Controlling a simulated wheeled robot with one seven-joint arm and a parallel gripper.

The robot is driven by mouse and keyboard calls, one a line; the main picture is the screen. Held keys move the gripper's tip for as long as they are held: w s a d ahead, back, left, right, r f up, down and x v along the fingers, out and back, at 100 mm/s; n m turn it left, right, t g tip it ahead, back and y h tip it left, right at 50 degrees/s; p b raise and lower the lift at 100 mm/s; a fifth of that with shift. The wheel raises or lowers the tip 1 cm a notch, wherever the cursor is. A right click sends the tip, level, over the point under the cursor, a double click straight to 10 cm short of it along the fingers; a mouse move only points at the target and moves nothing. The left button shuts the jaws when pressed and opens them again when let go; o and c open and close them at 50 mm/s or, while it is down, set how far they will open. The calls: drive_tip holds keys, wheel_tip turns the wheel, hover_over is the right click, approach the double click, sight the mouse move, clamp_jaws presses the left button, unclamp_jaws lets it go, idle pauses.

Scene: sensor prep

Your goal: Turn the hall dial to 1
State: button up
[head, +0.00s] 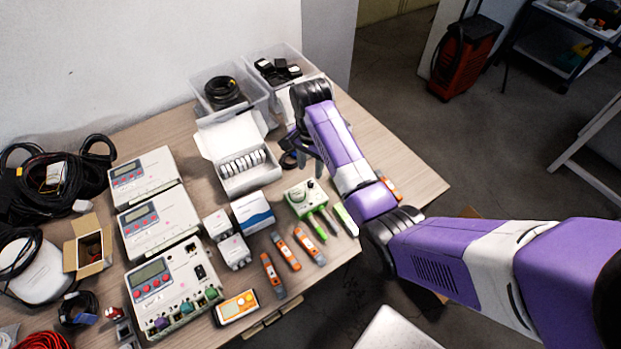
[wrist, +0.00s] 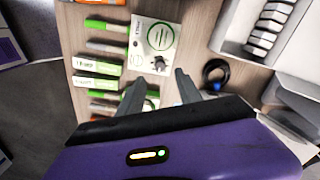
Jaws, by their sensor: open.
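A small white-and-green box with a dark round dial, likely the hall unit (head: 298,199), lies on the table right of centre. In the wrist view the box (wrist: 150,42) is seen from above, with a round printed mark and its dark dial (wrist: 160,63) near the lower edge. The dial's setting is too small to read. My gripper (head: 308,158) is above the table, just behind the box. In the wrist view my gripper's two fingers (wrist: 160,80) are apart, with the dial in line with the gap between them. Nothing is between the fingers.
Green-handled probes lie beside the box, and several orange tools (head: 286,252) lie in front. A blue-and-white box (head: 253,213) and an open white carton (head: 222,140) are to the left. Bins (head: 233,97) stand behind. White meters (head: 157,221) fill the left side.

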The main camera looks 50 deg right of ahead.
sight(311, 183)
wheel_tip(311, 183, down, 7)
drive_tip(key=shift+r, duration=0.15)
clamp_jaws()
